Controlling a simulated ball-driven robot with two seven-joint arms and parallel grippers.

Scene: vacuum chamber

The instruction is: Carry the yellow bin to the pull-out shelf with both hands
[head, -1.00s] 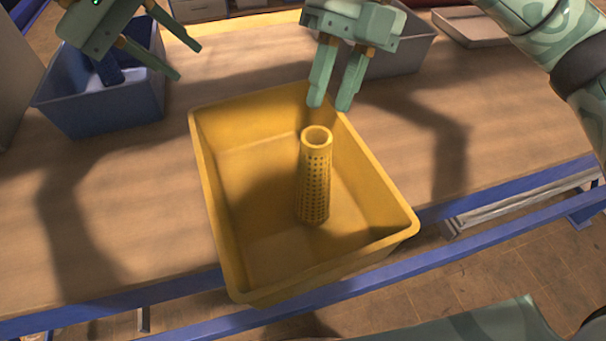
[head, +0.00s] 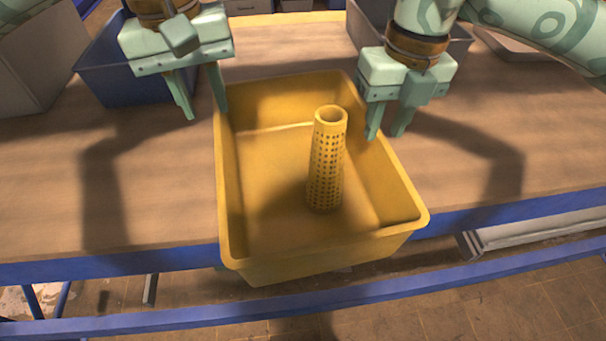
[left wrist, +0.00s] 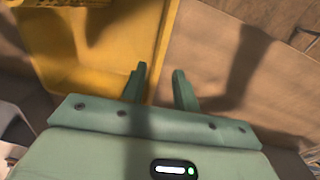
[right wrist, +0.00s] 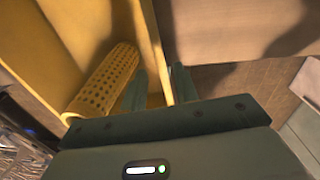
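The yellow bin (head: 250,258) sits on the wooden table near its front edge, overhanging it. A yellow perforated tube (head: 326,165) stands inside it. My left gripper (head: 203,108) is open at the bin's back left rim; in the left wrist view the bin's edge (left wrist: 160,58) runs between its fingers (left wrist: 158,82). My right gripper (head: 388,130) is open at the right rim; in the right wrist view the wall (right wrist: 155,55) lies between its fingers (right wrist: 160,85). I cannot tell whether either gripper touches the bin. I cannot clearly identify the pull-out shelf.
A blue bin (head: 125,85) stands at the back left, beside a grey box (head: 30,75). A grey bin (head: 458,45) is at the back right, partly behind my right arm. Blue rails (head: 480,285) run along the front. A pale slab (head: 545,232) lies low at the right.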

